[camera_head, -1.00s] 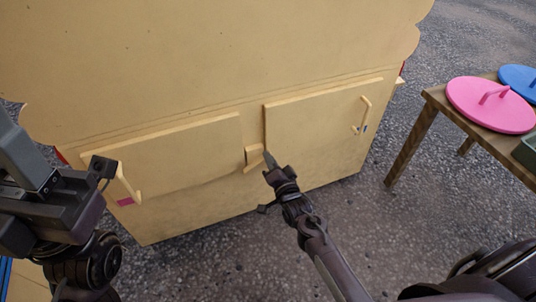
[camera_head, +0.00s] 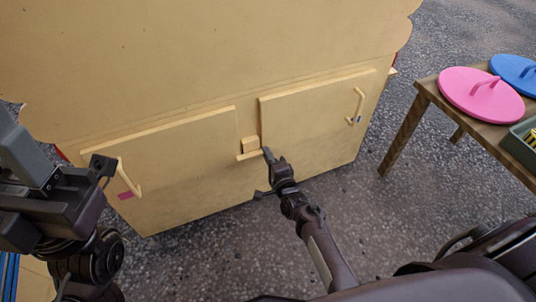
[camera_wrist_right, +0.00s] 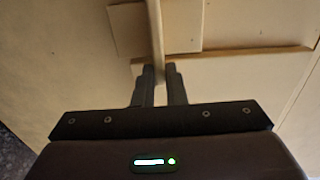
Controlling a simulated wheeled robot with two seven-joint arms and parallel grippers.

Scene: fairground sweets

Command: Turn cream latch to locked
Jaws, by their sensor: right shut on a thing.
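The cream latch is a bar (camera_head: 249,156) on a small cream block (camera_head: 250,144) on the cabinet front, between two cream doors. In the head view the bar lies nearly level, its right end slightly higher. My right gripper (camera_head: 266,152) is shut on the right end of this bar. In the right wrist view the bar (camera_wrist_right: 156,35) runs between the two fingers (camera_wrist_right: 160,74), with the block (camera_wrist_right: 128,28) behind it. My left gripper (camera_head: 35,185) is at the left edge, away from the latch; its jaws are unclear.
The left door (camera_head: 180,145) has a handle (camera_head: 129,178) and a pink mark (camera_head: 126,195). The right door (camera_head: 315,110) has a handle (camera_head: 358,105) and a small blue mark. A wooden table (camera_head: 427,88) at right bears pink (camera_head: 480,94) and blue (camera_head: 515,70) lids and a green tray (camera_head: 519,148).

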